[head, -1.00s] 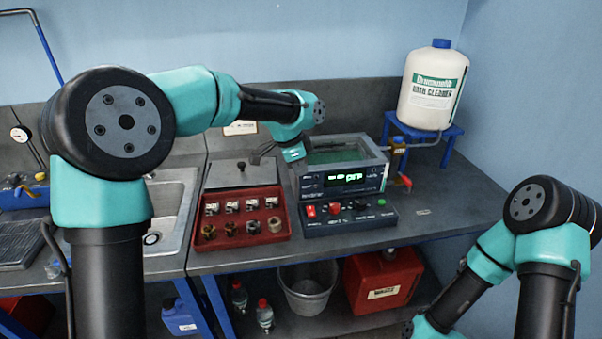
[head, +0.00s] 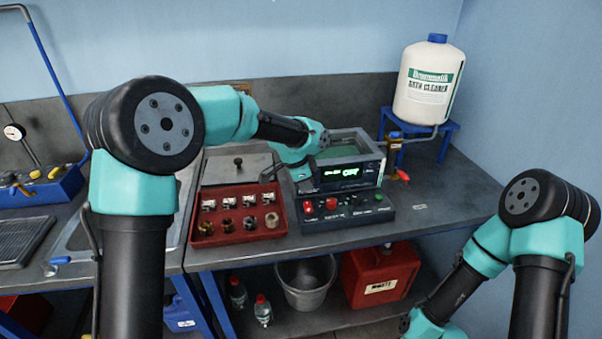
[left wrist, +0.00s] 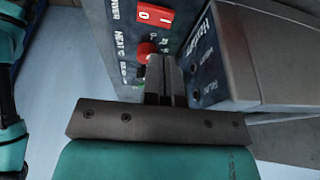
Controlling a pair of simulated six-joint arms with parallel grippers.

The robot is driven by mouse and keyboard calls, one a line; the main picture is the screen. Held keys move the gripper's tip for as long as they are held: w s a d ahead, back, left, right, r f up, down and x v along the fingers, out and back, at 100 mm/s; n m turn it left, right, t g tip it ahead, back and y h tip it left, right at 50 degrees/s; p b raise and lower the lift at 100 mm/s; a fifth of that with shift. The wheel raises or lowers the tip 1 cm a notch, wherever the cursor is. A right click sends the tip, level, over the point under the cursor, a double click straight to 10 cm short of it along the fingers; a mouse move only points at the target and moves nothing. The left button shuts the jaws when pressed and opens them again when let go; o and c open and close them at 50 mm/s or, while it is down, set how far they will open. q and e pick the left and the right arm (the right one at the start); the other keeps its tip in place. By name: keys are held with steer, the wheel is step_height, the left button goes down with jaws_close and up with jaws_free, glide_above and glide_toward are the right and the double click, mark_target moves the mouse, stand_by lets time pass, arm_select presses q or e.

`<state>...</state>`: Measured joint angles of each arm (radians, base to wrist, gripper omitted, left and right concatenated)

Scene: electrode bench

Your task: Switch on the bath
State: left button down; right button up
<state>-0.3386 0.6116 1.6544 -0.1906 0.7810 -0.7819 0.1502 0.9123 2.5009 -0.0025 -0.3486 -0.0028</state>
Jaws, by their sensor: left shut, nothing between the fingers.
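The bath (head: 350,176) is a grey box with a greenish open top and a lit green display, too small to read surely. In front of it is a dark control panel (head: 345,218) with a red power switch (head: 307,207) at its left end. In the left wrist view the power switch (left wrist: 154,15) is a red rocker marked 0 and 1, with a red knob (left wrist: 146,49) below it. My left gripper (left wrist: 163,62) is shut and empty, its tips close by the knob; contact cannot be told. In the head view it is over the panel's left end, partly hidden. My right gripper is out of view.
A red tray (head: 238,238) of small parts stands left of the panel. A white cleaner bottle (head: 424,85) on a blue stand and a red-handled tap (head: 402,176) are to the right. The bench right of the panel is mostly clear. A sink lies left.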

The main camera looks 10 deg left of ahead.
mark_target(306, 202)
arm_select(q)
steer(key=x, duration=0.2)
steer(key=a+x, duration=0.1)
steer(key=x, duration=0.1)
steer(key=shift+d+f, duration=0.1)
steer(key=shift+f, duration=0.65)
steer(key=shift+w+f, duration=0.35)
steer(key=shift+f, duration=0.15)
steer(key=shift+a, duration=0.2)
